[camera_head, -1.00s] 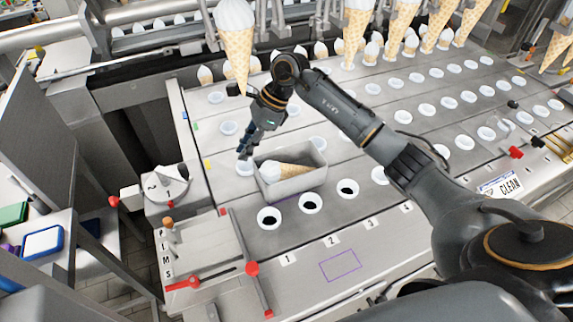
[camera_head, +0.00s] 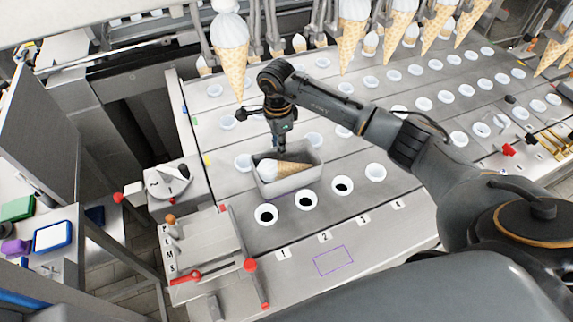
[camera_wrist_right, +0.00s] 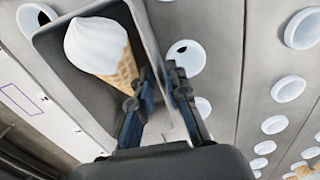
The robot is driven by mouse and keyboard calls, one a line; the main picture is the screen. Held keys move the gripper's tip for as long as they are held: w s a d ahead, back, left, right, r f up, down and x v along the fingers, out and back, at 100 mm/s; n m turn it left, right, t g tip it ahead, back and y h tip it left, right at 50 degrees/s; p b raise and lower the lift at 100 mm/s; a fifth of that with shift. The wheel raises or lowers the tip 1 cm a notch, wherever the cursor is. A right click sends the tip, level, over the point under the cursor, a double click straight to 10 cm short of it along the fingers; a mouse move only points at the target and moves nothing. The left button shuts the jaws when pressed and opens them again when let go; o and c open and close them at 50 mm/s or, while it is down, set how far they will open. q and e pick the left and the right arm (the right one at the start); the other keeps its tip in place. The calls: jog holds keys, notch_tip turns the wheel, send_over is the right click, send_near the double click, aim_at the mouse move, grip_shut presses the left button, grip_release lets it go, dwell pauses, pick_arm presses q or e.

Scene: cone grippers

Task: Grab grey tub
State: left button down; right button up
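The grey tub (camera_head: 306,181) is an open rectangular container on the metal counter. A cone with white ice cream (camera_head: 290,167) lies in it. My right gripper (camera_head: 281,149) points down at the tub's far wall. In the right wrist view the tub (camera_wrist_right: 48,45) shows at the upper left, with the cone (camera_wrist_right: 95,45) inside. There the right gripper's fingers (camera_wrist_right: 161,70) stand on either side of the tub's wall, tips close to it. I cannot tell whether they press on it. My left gripper is out of view.
Rows of white round holders (camera_head: 376,172) fill the counter around the tub. Large cones (camera_head: 352,30) hang along the back. A lever panel with red knobs (camera_head: 250,265) is at the front left. The counter in front of the holders is clear.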

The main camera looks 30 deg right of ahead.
jog(key=shift+f, duration=0.3)
grip_shut()
jog(key=shift+r, duration=0.1)
